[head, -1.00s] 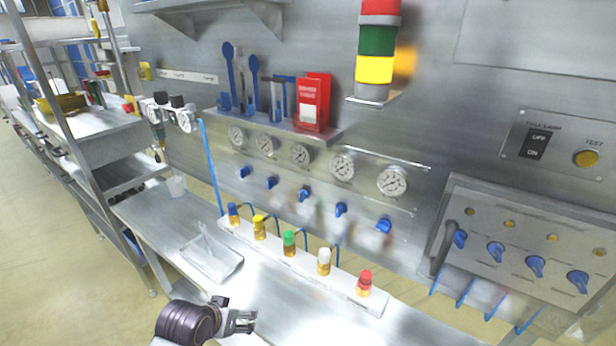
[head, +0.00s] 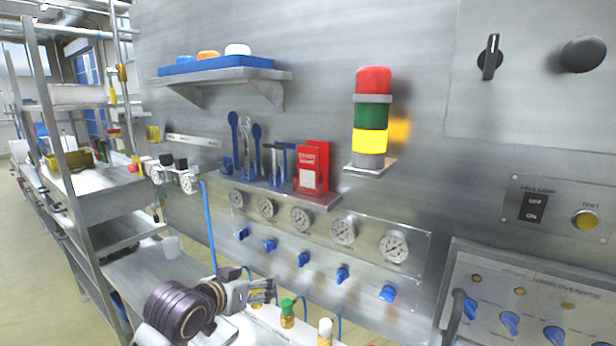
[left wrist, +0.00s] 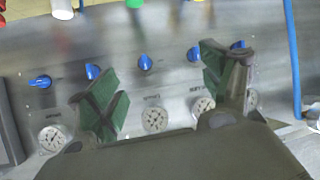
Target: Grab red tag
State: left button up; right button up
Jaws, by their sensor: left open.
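The red tag (head: 313,166) stands upright at the right end of a small metal shelf on the wall in the head view, with a white label on its front. My left gripper (head: 274,291) is open and empty, below and to the left of the tag, in front of the blue valve knobs. In the left wrist view its two green-padded fingers (left wrist: 160,92) are spread in front of the gauge panel, touching nothing that I can see. The red tag does not show clearly in the left wrist view. My right gripper is out of view.
Blue tools (head: 255,155) stand left of the tag on the same shelf (head: 325,202). A stack light (head: 370,125) stands on a bracket to the right. Gauges (head: 343,231) and blue knobs (head: 304,259) line the wall below. Colored-cap bottles (head: 288,312) stand low in front.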

pick_arm(q)
jog(key=w+d+r+m+t+h, duration=0.1)
jog(key=d+r, duration=0.1)
jog(key=r, duration=0.6)
jog(key=w+d+r+t+h, duration=0.1)
jog(key=r+h, duration=0.1)
jog(key=r, duration=0.6)
jog(key=m+t+h, duration=0.2)
send_near(310, 152)
jog(key=v, duration=0.3)
jog(key=shift+s+a+r, duration=0.1)
jog(key=shift+a+r, duration=0.1)
jog(key=shift+a, duration=0.05)
jog(key=p+x, duration=0.1)
jog(key=x, duration=0.7)
jog(key=shift+d+f, duration=0.1)
jog(key=shift+w+d, duration=0.1)
jog(key=shift+w, duration=0.1)
